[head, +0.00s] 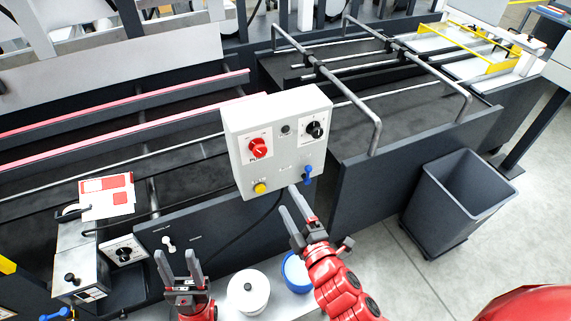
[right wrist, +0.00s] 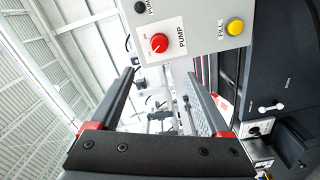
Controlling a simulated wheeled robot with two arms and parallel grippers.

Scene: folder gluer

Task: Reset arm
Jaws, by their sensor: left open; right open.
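My left gripper (head: 180,268) is at the lower left of the head view, its fingers apart and pointing up, with nothing between them. My right gripper (head: 295,218) is just below the grey control box (head: 276,140), open and empty. Its two fingers (right wrist: 165,102) are wide apart in the right wrist view.
The folder gluer's dark side panel (head: 360,190) runs behind the box. A white lidded pot (head: 248,291) and a blue-rimmed container (head: 297,272) stand near my grippers. A glue unit (head: 78,255) is at left. A grey bin (head: 458,200) stands on open floor at right.

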